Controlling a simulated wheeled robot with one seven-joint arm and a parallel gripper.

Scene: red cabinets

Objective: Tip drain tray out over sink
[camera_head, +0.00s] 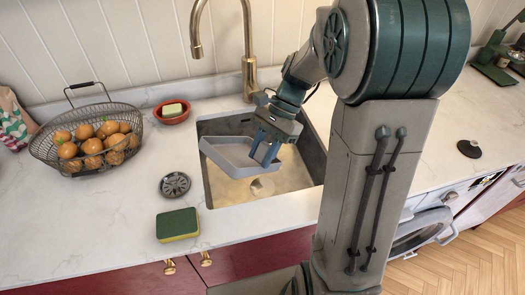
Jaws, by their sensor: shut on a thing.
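The drain tray (226,160) is a shallow grey rectangular tray, held over the sink (262,188) and seen a little tilted. My gripper (266,158) is shut on the tray's right side, its blue fingers reaching down over the wall. The sink is a rectangular basin set in the pale counter, with a round drain (258,187) in its floor below the tray. The inside of the tray looks empty from here, though part of it is behind my fingers.
A brass tap (249,70) rises behind the sink. Left of it are a red dish with soap (172,112), a wire basket of oranges (88,146), a round strainer (175,185) and a green sponge (177,225). A dark round object (469,149) lies on the right counter.

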